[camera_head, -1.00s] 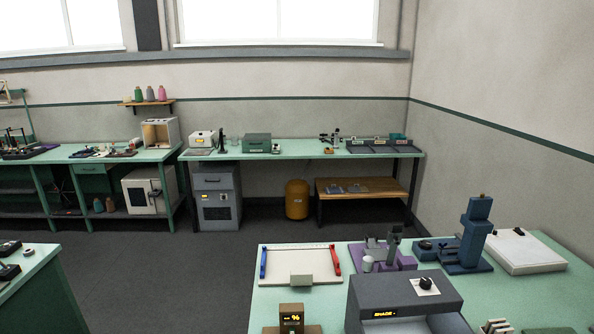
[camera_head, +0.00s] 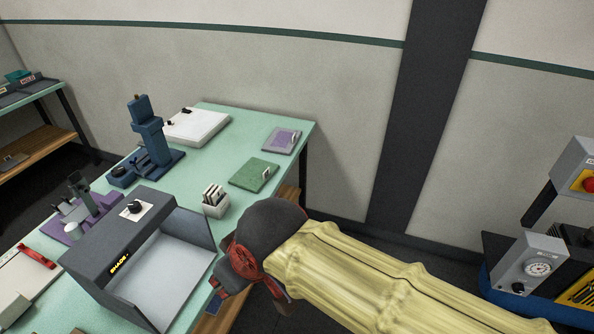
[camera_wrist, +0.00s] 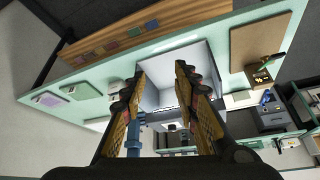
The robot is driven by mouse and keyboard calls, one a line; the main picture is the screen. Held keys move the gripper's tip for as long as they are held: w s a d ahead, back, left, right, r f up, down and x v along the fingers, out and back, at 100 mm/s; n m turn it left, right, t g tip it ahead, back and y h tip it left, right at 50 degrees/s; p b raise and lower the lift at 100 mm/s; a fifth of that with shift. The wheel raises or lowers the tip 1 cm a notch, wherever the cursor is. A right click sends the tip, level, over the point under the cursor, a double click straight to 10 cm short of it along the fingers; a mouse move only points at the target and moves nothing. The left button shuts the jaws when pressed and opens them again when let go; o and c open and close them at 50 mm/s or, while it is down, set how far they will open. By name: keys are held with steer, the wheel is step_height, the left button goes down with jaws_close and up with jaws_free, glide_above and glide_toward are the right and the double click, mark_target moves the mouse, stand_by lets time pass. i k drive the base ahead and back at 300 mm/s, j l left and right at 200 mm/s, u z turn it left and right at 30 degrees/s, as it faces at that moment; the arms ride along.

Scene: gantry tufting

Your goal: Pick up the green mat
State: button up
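A purple mat (camera_head: 282,140) lies beyond the green mat. A small holder with white cards (camera_head: 215,202) stands close on its near side. A grey light box (camera_head: 135,250), a blue stand (camera_head: 152,140) and a white panel (camera_head: 196,126) are also on the table. Bare tabletop surrounds the mat.

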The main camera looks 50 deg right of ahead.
mark_target(255, 173)
steer(key=z, duration=1)
steer(key=i+l+z, duration=0.55)
steer(key=i, duration=0.55)
steer(key=l, duration=0.15)
